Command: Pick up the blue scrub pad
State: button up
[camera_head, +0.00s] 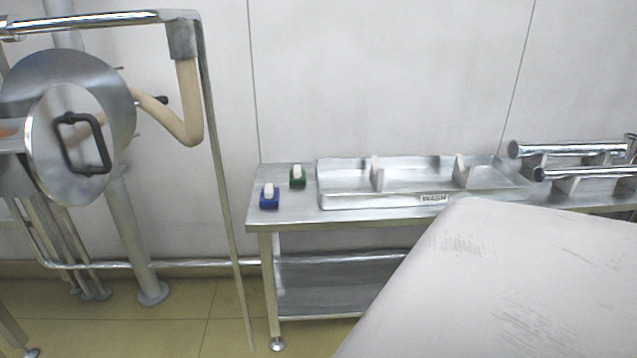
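The blue scrub pad (269,201) is a small blue block with a white upper part. It sits on the left end of the steel table (285,215), near its front edge. A similar green pad (297,182) with a white upper part stands just behind it and to the right, apart from it. My gripper is not in view. A large pale surface fills the lower right of the view and hides part of the table's front; I cannot tell for sure what it is.
A shallow steel tray (345,199) with upright dividers lies right of the pads. Steel cylinders (565,149) rest on supports at the far right. A steel machine with a round lid (62,140) and upright pipes stands at the left. Tiled floor (190,325) shows in front.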

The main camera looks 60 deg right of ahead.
aim_at(269, 196)
jog(key=z, duration=1.4)
